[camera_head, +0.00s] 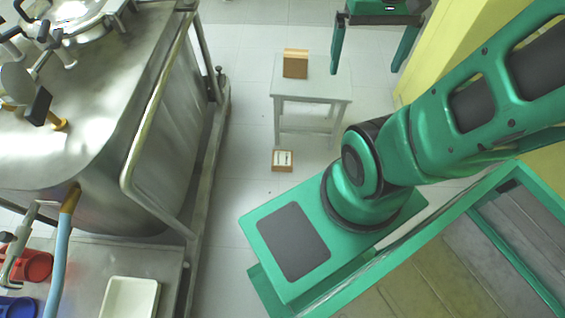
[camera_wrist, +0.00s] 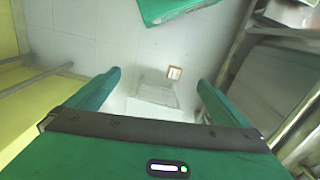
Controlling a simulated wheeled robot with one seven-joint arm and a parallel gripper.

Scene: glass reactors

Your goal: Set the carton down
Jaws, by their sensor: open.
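A brown carton (camera_head: 295,64) stands upright on the small white table (camera_head: 318,90) in the head view. My gripper (camera_head: 366,70) is open and empty, to the right of the carton in that view, with its two green fingers spread and pointing down. The carton is apart from the fingers. In the wrist view the open fingers (camera_wrist: 159,78) frame part of the white table (camera_wrist: 150,108). The carton does not show there.
A small orange-brown box (camera_head: 282,160) with a white face lies on the floor before the table; it also shows in the wrist view (camera_wrist: 174,73). A steel reactor (camera_head: 150,110) with a rail stands left. A yellow wall (camera_head: 432,50) stands right.

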